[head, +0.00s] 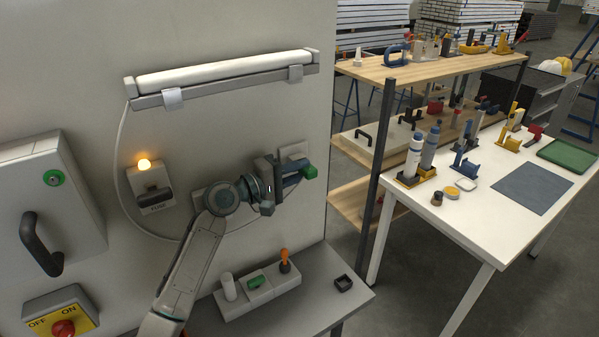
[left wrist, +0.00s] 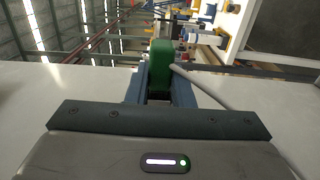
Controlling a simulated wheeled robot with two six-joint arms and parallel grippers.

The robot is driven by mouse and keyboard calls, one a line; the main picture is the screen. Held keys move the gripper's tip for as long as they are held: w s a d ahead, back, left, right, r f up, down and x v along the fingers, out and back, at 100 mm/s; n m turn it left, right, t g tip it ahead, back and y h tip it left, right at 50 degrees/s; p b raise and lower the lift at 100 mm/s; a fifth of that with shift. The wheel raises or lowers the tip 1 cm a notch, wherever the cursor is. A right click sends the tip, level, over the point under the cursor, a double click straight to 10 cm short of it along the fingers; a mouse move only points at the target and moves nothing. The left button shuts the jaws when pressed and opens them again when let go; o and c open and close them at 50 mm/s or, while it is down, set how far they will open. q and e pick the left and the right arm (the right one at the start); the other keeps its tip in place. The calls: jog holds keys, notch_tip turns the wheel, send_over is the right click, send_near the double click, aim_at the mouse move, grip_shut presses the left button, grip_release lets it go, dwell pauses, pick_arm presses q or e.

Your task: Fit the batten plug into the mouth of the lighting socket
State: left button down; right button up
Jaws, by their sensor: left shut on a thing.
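The batten plug (head: 309,172) is a green block held between the fingertips of my left gripper (head: 296,178), which is shut on it. It also shows green in the left wrist view (left wrist: 161,66), between the blue-grey fingers (left wrist: 160,88), with its pale cable running off to the right. In the head view a pale wall plate (head: 293,151) sits just above and behind the plug. Another pale plate (head: 198,199) is partly hidden by my left arm. I cannot tell which is the lighting socket; no mouth is visible. The plug appears apart from both. My right gripper is not in view.
The batten light (head: 225,70) is on the wall above, its cable looping down. A shelf (head: 300,290) with small parts lies below.

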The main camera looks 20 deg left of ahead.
pick_arm(q)
jog(key=shift+w+a+r, duration=0.1)
jog(key=shift+r, duration=0.3)
dwell(0.3)
jog(key=c, duration=1.2)
grip_release()
jog(key=shift+f, duration=0.15)
